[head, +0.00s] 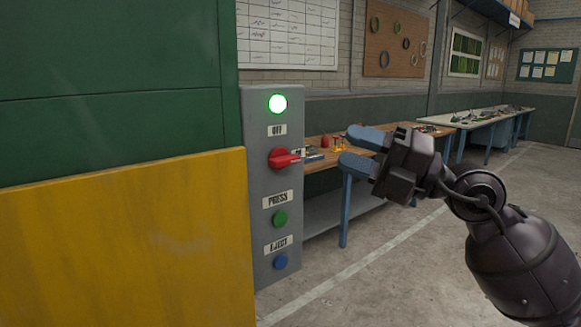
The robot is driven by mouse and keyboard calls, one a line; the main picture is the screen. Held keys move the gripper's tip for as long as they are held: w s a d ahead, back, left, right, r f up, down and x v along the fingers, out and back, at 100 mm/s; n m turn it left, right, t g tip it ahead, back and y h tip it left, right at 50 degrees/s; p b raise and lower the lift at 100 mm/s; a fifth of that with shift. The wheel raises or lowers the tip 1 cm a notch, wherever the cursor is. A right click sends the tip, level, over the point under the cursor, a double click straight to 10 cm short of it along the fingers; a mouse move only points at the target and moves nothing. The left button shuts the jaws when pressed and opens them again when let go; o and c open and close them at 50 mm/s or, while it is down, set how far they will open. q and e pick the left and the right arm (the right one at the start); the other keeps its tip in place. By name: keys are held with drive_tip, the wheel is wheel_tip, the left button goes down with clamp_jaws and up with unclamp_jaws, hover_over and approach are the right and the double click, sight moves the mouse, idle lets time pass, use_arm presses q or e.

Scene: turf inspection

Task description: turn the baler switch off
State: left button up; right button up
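The baler switch (281,158) is a red rotary knob on the grey control panel (259,200), with its handle pointing to the right. An "OFF" label (277,130) sits above it. A green lamp (278,103) at the top of the panel is lit. My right gripper (359,150) is to the right of the switch, with its two blue-tipped fingers apart and pointing left. It is empty and not touching the switch. My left gripper is not in view.
Below the switch are a green button (280,219) under "PRESS" and a blue button (280,262) under "EJECT". The green and yellow baler body (120,230) fills the left. A wooden workbench (322,162) stands behind my gripper. Floor in front is clear.

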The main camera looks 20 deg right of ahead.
sight(291, 162)
drive_tip(key=shift+w+a+f+m+h, duration=0.7)
drive_tip(key=shift+w+a+m, duration=0.3)
drive_tip(key=shift+w, duration=0.5)
drive_tip(key=shift+w+a+f+m+h, duration=0.6)
drive_tip(key=shift+w+a+m+h, duration=0.25)
drive_tip(key=shift+w+a, duration=0.5)
drive_tip(key=shift+w+a+f+m+h, duration=0.7)
drive_tip(key=shift+w+a+m, duration=0.2)
drive_tip(key=shift+w, duration=0.8)
